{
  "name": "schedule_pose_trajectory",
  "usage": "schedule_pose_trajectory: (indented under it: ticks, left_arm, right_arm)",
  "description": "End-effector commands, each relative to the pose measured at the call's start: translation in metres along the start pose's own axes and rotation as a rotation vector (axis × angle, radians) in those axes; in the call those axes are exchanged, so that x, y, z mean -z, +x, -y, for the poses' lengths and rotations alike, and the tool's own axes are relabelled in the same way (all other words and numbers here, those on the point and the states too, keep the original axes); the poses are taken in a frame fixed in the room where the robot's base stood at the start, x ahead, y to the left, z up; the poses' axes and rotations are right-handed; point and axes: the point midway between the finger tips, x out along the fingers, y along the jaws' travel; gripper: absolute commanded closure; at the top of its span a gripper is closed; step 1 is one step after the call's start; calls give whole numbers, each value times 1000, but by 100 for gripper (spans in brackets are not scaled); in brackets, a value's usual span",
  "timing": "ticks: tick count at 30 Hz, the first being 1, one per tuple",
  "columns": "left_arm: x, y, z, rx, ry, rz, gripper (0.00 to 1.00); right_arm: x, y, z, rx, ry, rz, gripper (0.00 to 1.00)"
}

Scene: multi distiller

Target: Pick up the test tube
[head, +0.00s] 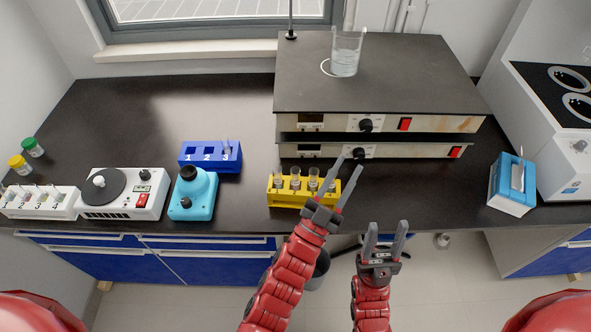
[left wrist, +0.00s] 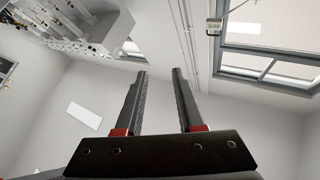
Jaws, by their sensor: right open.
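Several test tubes (head: 295,178) stand upright in a yellow rack (head: 290,199) near the front edge of the bench. Another tube (head: 226,147) stands at slot 3 of a blue rack (head: 211,163) marked 1, 2, 3. More tubes (head: 30,192) stand in a white rack (head: 38,208) at the far left. My left gripper (head: 348,165) is open and empty, over the right end of the yellow rack, fingers pointing up and away. Its spread fingers show in the left wrist view (left wrist: 160,75) with nothing between. My right gripper (head: 388,225) is open and empty, in front of the bench edge.
Two stacked black-topped instruments (head: 400,85) carry a glass beaker (head: 346,52) behind the yellow rack. A blue vortex mixer (head: 193,195) and a white stirrer (head: 123,193) stand to the left. A tissue box (head: 513,185) is at right. Bare bench lies between it and the yellow rack.

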Motion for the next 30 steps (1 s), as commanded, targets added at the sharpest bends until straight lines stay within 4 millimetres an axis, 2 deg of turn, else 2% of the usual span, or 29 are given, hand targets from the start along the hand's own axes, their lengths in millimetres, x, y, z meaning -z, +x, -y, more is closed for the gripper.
schedule_pose_trajectory:
  ticks: [1,3,6,8,11,16,21,25,30]
  left_arm:
    - [1,12,-16,-12,1,57,62]
    - [-5,22,-28,-2,16,163,62]
    - [-9,28,-32,58,28,313,62]
    - [-12,25,-28,115,28,407,62]
    - [-12,9,-13,241,1,560,62]
    - [-14,-44,16,477,-94,806,62]
    - [-16,-93,29,632,-174,966,62]
    - [-22,-108,33,678,-199,1011,62]
    - [-47,-104,44,686,-205,1009,62]
  right_arm:
    - [0,1,0,0,0,0,50]
    - [0,1,0,0,0,1,50]
    - [0,0,0,0,0,0,50]
    - [0,0,0,0,0,0,50]
    - [0,0,0,0,0,0,50]
    - [0,0,0,0,0,1,50]
    - [0,0,0,0,0,1,50]
    - [-1,-6,0,0,0,1,50]
    - [-6,-36,2,0,0,1,50]
